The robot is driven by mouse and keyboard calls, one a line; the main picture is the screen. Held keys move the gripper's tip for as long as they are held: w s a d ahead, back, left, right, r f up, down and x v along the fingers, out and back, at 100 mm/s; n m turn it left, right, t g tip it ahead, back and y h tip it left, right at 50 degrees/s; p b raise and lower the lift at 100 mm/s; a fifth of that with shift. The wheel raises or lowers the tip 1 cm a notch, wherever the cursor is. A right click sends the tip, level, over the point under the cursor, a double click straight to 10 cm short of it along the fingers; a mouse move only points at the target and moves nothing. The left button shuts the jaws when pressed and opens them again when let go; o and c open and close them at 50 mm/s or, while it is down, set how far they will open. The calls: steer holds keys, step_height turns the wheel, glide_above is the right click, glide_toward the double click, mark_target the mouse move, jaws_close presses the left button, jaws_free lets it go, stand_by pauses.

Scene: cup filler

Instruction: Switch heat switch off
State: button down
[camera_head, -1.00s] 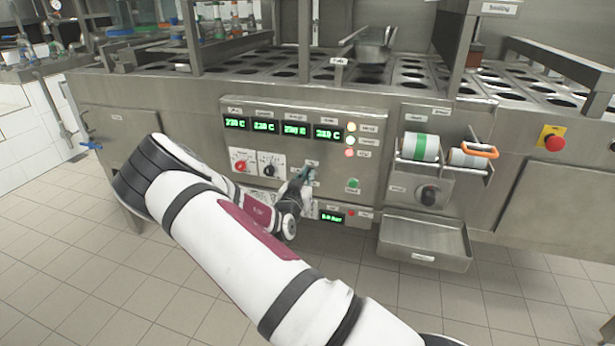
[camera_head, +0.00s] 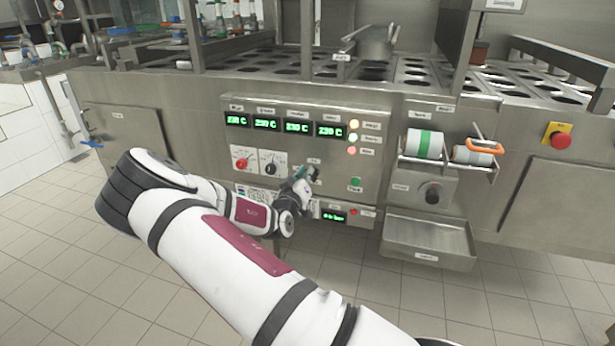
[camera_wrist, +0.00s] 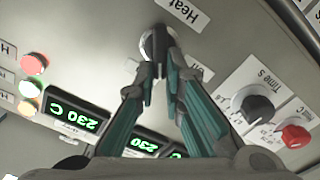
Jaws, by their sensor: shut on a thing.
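The heat switch (camera_wrist: 150,45) is a small metal switch on the steel control panel, beside a label reading "Heat" in the wrist view. My gripper (camera_wrist: 162,62) has its fingertips closed together at the switch, shut on it. The fingertips hide part of the switch. In the head view my gripper (camera_head: 308,176) is against the panel, below the green temperature displays (camera_head: 297,127), and it covers the switch there.
A red knob (camera_head: 241,158) and a black knob (camera_head: 271,168) sit left of my gripper. A green button (camera_head: 355,184) and indicator lights (camera_head: 352,138) are to its right. A steel tray (camera_head: 428,237) juts out at lower right. A red emergency button (camera_head: 561,141) is farther right.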

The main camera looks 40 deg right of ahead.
steer(key=n+b, duration=0.1)
steer(key=n, duration=0.2)
steer(key=f+n+b, duration=0.1)
steer(key=n, duration=0.3)
steer(key=n+b, duration=0.1)
steer(key=n, duration=0.3)
steer(key=shift+w+a+f, duration=0.3)
steer(key=shift+w+a, duration=0.05)
steer(key=shift+n, duration=0.3)
steer(key=c, duration=1.7)
jaws_free()
steer(key=v, duration=1.2)
